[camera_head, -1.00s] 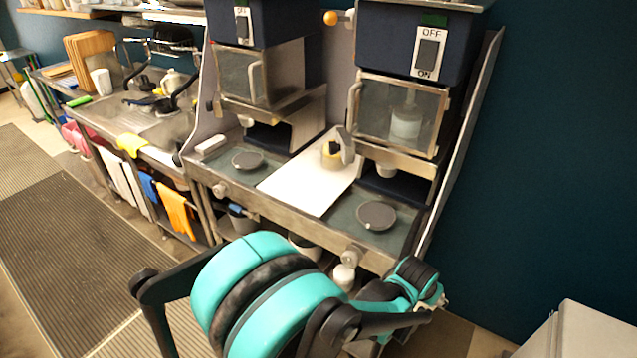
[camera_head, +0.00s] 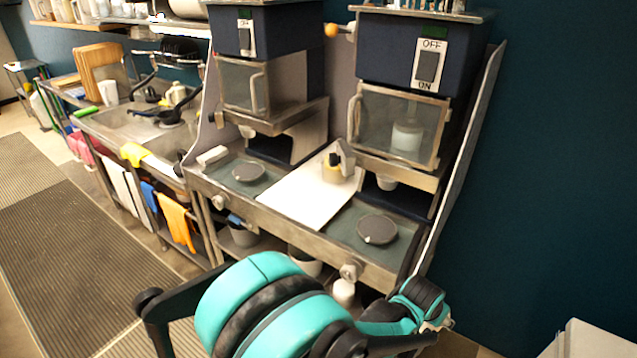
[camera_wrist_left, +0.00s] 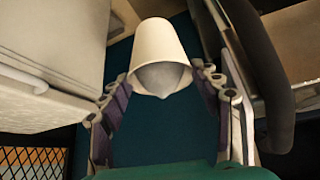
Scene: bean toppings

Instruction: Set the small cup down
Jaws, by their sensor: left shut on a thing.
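A small white cup (camera_wrist_left: 158,45) is between the fingers of my left gripper (camera_wrist_left: 163,84) in the left wrist view. The gripper is shut on it, with one finger on each side of its rim. The cup's mouth faces the camera, and a pale grey rounded shape shows inside. In the head view a teal and black arm fills the bottom middle. I cannot make out the gripper's fingers or the held cup there. My right gripper is not in view.
Two dark blue machines (camera_head: 415,50) with glass doors stand on a metal counter. A white board (camera_head: 305,200) and round grey discs (camera_head: 377,229) lie before them. A sink (camera_head: 150,125) is at left. A pale box-like surface (camera_wrist_left: 50,45) is close left of the cup.

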